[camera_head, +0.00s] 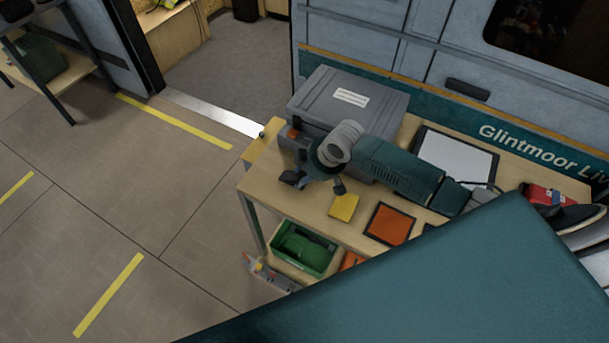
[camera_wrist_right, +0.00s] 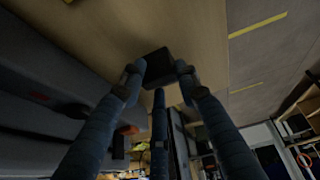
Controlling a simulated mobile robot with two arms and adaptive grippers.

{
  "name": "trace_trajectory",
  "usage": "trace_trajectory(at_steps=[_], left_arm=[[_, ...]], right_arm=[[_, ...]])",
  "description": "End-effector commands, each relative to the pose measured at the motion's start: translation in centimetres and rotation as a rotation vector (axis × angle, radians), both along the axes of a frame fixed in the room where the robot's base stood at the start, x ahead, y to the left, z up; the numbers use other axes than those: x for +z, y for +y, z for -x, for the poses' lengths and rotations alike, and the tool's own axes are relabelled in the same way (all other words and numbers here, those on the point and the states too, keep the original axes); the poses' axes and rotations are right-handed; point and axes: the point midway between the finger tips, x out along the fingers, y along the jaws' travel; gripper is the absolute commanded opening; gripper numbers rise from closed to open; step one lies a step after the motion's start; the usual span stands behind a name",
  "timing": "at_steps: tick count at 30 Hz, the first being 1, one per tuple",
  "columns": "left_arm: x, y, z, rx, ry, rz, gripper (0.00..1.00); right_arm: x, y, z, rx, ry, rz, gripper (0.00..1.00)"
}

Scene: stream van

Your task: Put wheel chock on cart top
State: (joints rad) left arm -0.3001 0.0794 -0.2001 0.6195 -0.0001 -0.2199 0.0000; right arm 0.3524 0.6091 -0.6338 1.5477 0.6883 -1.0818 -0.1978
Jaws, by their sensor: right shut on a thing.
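The cart top (camera_head: 262,185) is a light wooden surface beside the van wall. My right gripper (camera_head: 312,185) is over its left part, in front of the grey case. In the right wrist view my right gripper (camera_wrist_right: 160,75) is shut on a dark block, which looks like the wheel chock (camera_wrist_right: 157,65). The wooden surface shows behind the block. I cannot tell whether the block touches it. In the head view the block is hard to make out among the dark fingers.
On the cart top are a grey case (camera_head: 325,92), a yellow pad (camera_head: 344,207), an orange pad (camera_head: 389,225), a white board (camera_head: 460,156) and a red item (camera_head: 540,194). A green bin (camera_head: 303,248) sits below. The cart top's left end has free room.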

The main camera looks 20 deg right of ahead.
Motion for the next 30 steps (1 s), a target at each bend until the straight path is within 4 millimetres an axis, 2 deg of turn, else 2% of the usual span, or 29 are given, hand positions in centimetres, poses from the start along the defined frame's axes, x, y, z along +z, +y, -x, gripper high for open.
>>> trace_trajectory(at_steps=[12,13,15,16,25,30], left_arm=[[0.0,0.0,0.1,0.0,0.001,0.0,0.35],[0.0,0.0,0.1,0.0,0.001,0.0,0.35],[0.0,0.0,0.1,0.0,0.001,0.0,0.35],[0.0,0.0,0.1,0.0,0.001,0.0,0.35],[0.1,0.0,0.1,0.0,0.001,0.0,0.35],[-0.1,0.0,0.0,0.0,0.001,0.0,0.35]], right_arm=[[-0.8,0.0,0.0,0.0,-0.001,-0.001,0.0],[-0.9,0.0,0.0,0.0,0.0,0.0,0.34],[-0.8,0.0,0.0,0.0,0.0,0.0,0.48],[-0.8,0.0,0.0,0.0,0.0,0.0,0.51],[-0.7,0.0,0.0,0.0,0.0,0.0,0.51],[0.7,-0.4,0.5,0.0,-0.002,0.001,0.51]])
